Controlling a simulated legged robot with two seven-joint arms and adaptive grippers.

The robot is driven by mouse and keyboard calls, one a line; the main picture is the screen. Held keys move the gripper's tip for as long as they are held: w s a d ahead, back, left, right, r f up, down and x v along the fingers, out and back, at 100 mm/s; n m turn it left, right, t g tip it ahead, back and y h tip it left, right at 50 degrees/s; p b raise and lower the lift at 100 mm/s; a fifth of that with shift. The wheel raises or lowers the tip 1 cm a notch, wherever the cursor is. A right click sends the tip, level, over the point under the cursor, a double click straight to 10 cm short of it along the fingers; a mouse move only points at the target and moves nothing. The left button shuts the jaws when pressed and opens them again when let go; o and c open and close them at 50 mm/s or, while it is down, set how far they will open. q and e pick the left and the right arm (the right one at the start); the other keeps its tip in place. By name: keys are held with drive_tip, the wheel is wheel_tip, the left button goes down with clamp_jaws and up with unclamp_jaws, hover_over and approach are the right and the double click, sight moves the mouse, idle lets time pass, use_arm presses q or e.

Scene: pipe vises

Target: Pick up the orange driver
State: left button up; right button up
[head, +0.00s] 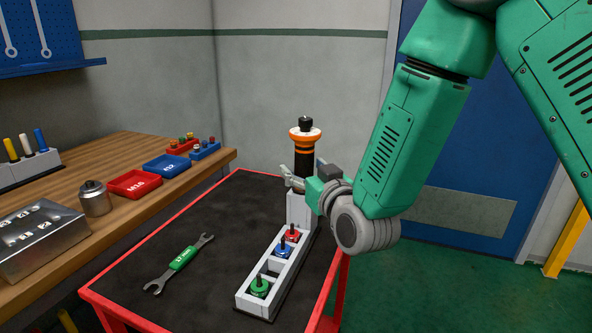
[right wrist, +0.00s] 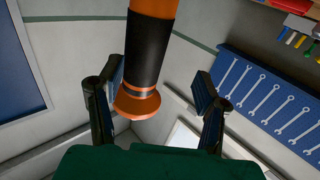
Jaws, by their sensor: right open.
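The orange driver (head: 304,152) stands upright in a white holder at the back of the red-edged cart, with a black body, orange bands and a pale-and-orange flange near its top. My right gripper (head: 300,176) is at the driver's lower body, coming in from the right. In the right wrist view the driver (right wrist: 148,48) shows between the two spread fingers of the gripper (right wrist: 158,105), closer to the left finger. The gripper is open and not closed on it. The gripper and forearm hide part of the holder. My left gripper is not in view.
A white rack (head: 271,273) with red, blue and green pieces runs forward from the holder. A green-handled wrench (head: 182,259) lies on the dark mat. The wooden bench (head: 130,150) at left carries trays, a metal box (head: 38,238) and a can (head: 95,198).

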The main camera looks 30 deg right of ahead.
sight(310, 160)
drive_tip(key=w+d, duration=0.3)
drive_tip(key=shift+w+f, duration=0.35)
drive_tip(key=shift+w, duration=0.05)
drive_tip(key=shift+w+d, duration=0.15)
drive_tip(key=shift+d, duration=0.15)
drive_tip(key=shift+a, duration=0.3)
drive_tip(key=shift+a+r, duration=0.25)
drive_tip(key=shift+a, duration=0.75)
clamp_jaws()
drive_tip(key=shift+r, duration=0.1)
drive_tip(key=shift+d, duration=0.85)
drive_tip(key=shift+r, duration=0.45)
drive_tip(key=r+p, duration=0.1)
drive_tip(key=r, duration=0.4)
drive_tip(key=r+p, duration=0.1)
drive_tip(key=r, duration=0.5)
drive_tip(key=r+p, duration=0.1)
drive_tip(key=r, duration=0.4)
drive_tip(key=shift+a+r, duration=0.35)
drive_tip(key=shift+r, duration=0.05)
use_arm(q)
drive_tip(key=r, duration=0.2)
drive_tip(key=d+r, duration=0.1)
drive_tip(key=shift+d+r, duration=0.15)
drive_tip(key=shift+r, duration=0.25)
use_arm(e)
drive_tip(key=shift+r, duration=0.1)
drive_tip(key=shift+d, duration=0.1)
